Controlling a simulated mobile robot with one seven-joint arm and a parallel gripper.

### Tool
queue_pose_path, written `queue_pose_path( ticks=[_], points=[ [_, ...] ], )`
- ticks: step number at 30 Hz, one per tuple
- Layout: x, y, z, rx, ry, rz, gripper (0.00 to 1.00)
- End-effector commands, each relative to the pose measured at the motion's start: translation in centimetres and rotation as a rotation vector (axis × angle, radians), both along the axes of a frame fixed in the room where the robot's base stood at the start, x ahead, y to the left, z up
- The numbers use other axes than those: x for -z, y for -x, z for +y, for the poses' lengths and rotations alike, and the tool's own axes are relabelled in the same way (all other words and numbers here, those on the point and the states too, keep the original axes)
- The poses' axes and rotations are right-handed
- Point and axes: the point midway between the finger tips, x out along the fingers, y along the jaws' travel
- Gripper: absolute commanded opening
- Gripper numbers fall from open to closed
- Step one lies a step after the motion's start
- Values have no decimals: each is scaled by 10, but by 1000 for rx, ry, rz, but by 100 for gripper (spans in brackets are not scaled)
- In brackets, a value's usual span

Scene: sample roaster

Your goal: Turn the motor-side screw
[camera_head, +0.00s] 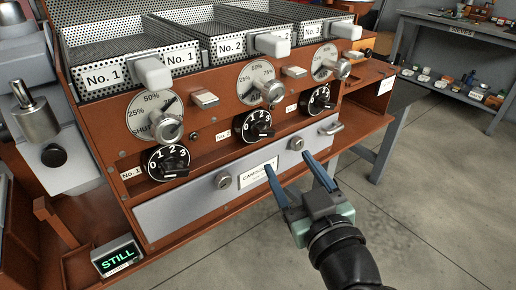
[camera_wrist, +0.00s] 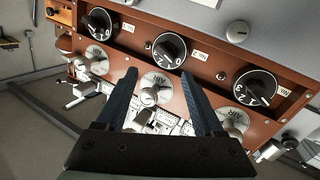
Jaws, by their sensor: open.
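A long grey cover panel (camera_head: 190,207) runs along the front of the orange machine, with a white label (camera_head: 255,177) starting "CAM". It carries two round silver screws, a left one (camera_head: 222,180) and a right one (camera_head: 296,143). The left one lies nearer the grey motor-like unit (camera_head: 45,125); no marking names the motor side. One screw (camera_wrist: 237,31) shows at the upper right of the wrist view, apart from my fingers. My gripper (camera_head: 287,161) is open and empty, its blue fingers in front of the panel between label and right screw. Any contact cannot be told.
Black numbered dials (camera_head: 168,162) and silver knobs (camera_head: 168,127) stick out above the panel. A metal handle (camera_head: 331,128) juts at its right end. A small display (camera_head: 118,257) reads "STILL". Open floor (camera_head: 420,200) lies to the right, before a grey workbench (camera_head: 455,85).

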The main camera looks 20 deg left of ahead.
Motion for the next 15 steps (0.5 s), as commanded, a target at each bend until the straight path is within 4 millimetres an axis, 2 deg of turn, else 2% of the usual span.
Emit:
queue_pose_path(
  ticks=[1, 3, 6, 10, 15],
  points=[
    [20, 9, 3, -60, -6, 49, 70],
    [44, 25, 9, -148, -18, 77, 70],
    [66, 47, 15, -240, -50, 82, 70],
    [78, 66, 18, -305, -86, 60, 70],
    [81, 70, 23, -329, -100, 43, 70]
  ],
)
